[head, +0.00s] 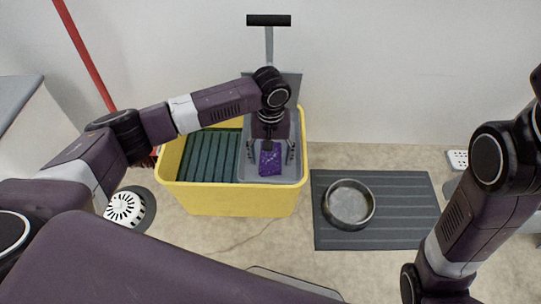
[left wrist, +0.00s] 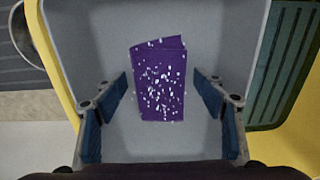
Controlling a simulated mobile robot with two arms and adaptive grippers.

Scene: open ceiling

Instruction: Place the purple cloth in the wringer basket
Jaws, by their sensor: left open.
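The purple cloth (head: 270,160) with pale specks lies in the grey wringer basket (head: 262,180) at the right side of the yellow bucket. In the left wrist view the purple cloth (left wrist: 160,82) lies flat on the bottom of the grey basket (left wrist: 85,50). My left gripper (head: 271,152) is above the basket, pointing down. In the left wrist view my left gripper (left wrist: 165,85) is open, its fingers apart on either side of the cloth and not visibly gripping it. My right arm shows at the right of the head view, but its gripper is out of sight.
The yellow bucket (head: 235,200) has a dark green ribbed part (head: 210,155) left of the basket. A metal bowl (head: 349,204) sits on a grey ribbed mat (head: 400,210) to the right. A red pole (head: 85,55) leans at the left. A white drain strainer (head: 124,208) lies left of the bucket.

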